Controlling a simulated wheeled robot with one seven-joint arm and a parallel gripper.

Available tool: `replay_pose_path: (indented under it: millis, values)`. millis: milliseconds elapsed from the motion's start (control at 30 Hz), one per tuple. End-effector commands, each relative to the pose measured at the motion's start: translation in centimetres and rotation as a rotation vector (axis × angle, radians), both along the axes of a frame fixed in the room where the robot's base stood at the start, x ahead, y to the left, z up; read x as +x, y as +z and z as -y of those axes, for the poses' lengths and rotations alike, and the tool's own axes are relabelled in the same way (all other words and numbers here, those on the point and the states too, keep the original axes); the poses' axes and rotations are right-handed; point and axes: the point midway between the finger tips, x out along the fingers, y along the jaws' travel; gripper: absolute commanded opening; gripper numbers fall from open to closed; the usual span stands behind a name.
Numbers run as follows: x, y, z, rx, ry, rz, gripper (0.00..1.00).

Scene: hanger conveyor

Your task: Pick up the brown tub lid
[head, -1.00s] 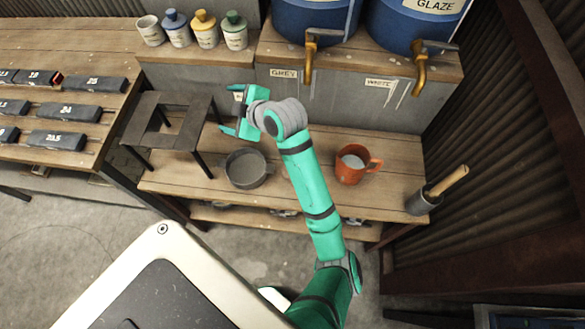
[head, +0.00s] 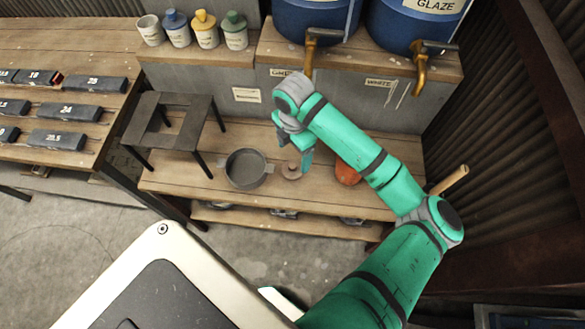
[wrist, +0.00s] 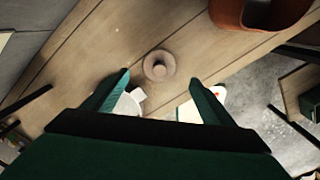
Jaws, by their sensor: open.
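The brown tub lid (head: 292,170) is a small round disc with a knob on top. It lies on the wooden bench (head: 210,183) between a grey pot and an orange jug. In the wrist view the lid (wrist: 159,66) shows just beyond and between my fingertips. My gripper (head: 296,155) is above the bench near the lid, fingers pointing down, and holds nothing. In the wrist view my gripper's two fingers (wrist: 160,82) are spread apart. One fingertip hides a little of the lid's surroundings in the head view; the lid itself is mostly visible.
A grey two-handled pot (head: 246,169) stands left of the lid. The orange jug (head: 346,173) is right of it, mostly hidden by my arm. A dark metal stand (head: 172,122) is further left. Blue barrels (head: 313,18) with brass taps (head: 420,72) stand behind.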

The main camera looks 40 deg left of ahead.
Motion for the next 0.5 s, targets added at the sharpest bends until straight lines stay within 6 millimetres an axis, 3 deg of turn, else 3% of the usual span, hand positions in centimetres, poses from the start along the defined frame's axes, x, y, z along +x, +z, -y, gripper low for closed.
replay_pose_path:
  millis: [133,500]
  values:
    - [0.0,-2.0,0.0,0.000,-0.001,-0.001,0.78]
    - [-0.3,-4.5,-0.1,0.001,-0.002,-0.002,0.78]
